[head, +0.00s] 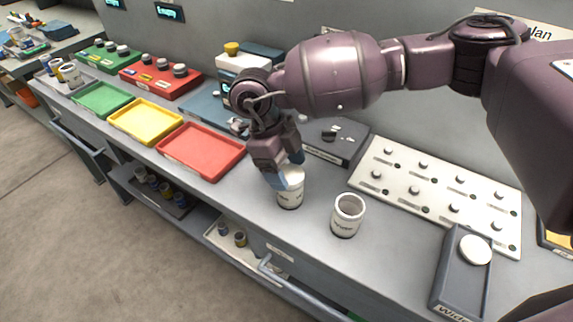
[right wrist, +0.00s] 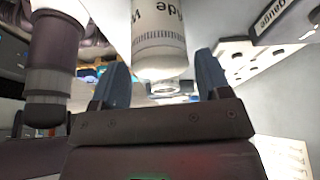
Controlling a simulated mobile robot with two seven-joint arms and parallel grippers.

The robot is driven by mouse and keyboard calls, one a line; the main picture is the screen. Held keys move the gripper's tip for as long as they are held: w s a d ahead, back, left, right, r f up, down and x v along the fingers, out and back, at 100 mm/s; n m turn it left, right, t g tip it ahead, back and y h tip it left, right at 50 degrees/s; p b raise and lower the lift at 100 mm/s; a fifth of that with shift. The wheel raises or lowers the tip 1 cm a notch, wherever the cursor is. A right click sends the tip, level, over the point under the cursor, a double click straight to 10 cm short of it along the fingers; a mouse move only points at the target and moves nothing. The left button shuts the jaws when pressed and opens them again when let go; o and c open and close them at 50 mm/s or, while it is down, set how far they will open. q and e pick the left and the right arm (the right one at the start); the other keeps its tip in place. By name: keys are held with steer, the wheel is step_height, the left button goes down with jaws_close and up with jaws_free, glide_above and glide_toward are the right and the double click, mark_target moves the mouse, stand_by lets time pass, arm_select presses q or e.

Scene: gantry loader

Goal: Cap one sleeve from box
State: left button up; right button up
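A white sleeve (head: 290,191) with dark lettering stands upright on the bench under my right gripper (head: 290,176). The blue fingers cover part of its top. In the right wrist view my right gripper (right wrist: 160,85) is open. The lettered white sleeve (right wrist: 159,35) appears between the finger directions, with gaps on both sides and a narrower pale end. A second white sleeve (head: 346,217) stands to the right, its top open. A dark box (head: 445,280) with a label starting "Wid" stands at the right; a round white cap (head: 475,250) lies on it. My left gripper is not in view.
A pale board (head: 440,184) with several small knobs lies behind the sleeves. A dark grey box (head: 335,148) stands behind the gripper. Red (head: 200,150), yellow (head: 146,120) and green (head: 102,98) trays lie to the left. Bare bench lies between the second sleeve and the cap box.

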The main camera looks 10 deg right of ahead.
steer(key=shift+o, duration=1.4)
steer(key=shift+r, duration=0.1)
steer(key=v, duration=1)
steer(key=shift+a+r, duration=0.15)
steer(key=shift+r, duration=0.15)
